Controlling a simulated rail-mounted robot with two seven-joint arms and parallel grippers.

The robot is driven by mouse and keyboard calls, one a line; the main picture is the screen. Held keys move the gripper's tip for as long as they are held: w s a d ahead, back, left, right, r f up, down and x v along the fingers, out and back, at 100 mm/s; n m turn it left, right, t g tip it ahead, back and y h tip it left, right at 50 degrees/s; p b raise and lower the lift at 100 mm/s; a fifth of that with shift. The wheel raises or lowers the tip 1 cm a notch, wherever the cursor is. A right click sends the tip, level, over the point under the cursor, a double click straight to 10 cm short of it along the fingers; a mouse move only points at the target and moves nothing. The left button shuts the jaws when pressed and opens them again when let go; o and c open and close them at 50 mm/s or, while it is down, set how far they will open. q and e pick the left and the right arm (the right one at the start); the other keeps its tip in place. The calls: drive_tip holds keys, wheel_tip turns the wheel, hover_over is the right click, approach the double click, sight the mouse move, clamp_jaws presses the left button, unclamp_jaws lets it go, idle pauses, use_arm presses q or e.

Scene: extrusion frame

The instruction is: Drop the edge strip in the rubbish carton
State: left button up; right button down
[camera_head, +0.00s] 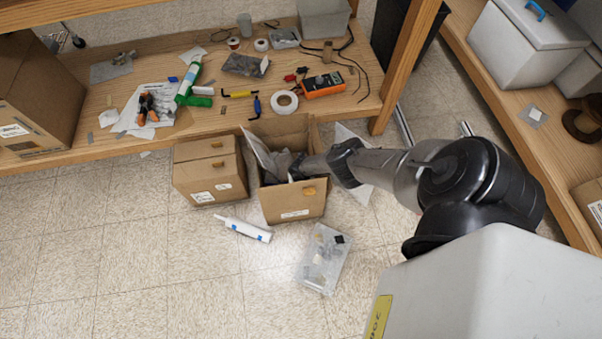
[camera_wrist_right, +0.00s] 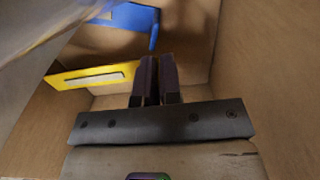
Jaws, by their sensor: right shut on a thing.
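The open rubbish carton (camera_head: 292,208) stands on the floor in front of the bench, with grey and pale scraps inside. My right arm reaches into it from the right, and the right gripper (camera_head: 300,168) is down in its mouth. In the right wrist view the gripper fingers (camera_wrist_right: 156,82) are close together between brown carton walls (camera_wrist_right: 285,75). A yellow strip-like piece (camera_wrist_right: 92,77) with a pale slot reaches up to the fingers from the left. What lies between the fingers is mostly hidden, so I cannot make out the edge strip clearly. My left gripper is not in view.
A closed carton (camera_head: 210,172) stands left of the open one. A white tube (camera_head: 243,229) and a clear box (camera_head: 325,258) lie on the floor in front. The wooden bench (camera_head: 110,97) behind holds several tools and tapes. Floor at the left is clear.

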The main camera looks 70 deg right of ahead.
drive_tip(key=c, duration=1.3)
unclamp_jaws()
drive_tip(key=shift+d, duration=0.15)
drive_tip(key=shift+c, duration=0.2)
drive_tip(key=shift+o, duration=0.2)
drive_tip(key=shift+r, duration=0.2)
drive_tip(key=shift+r, duration=0.35)
wheel_tip(320, 180, up, 12)
drive_tip(key=p, duration=1.1)
drive_tip(key=shift+r, duration=0.1)
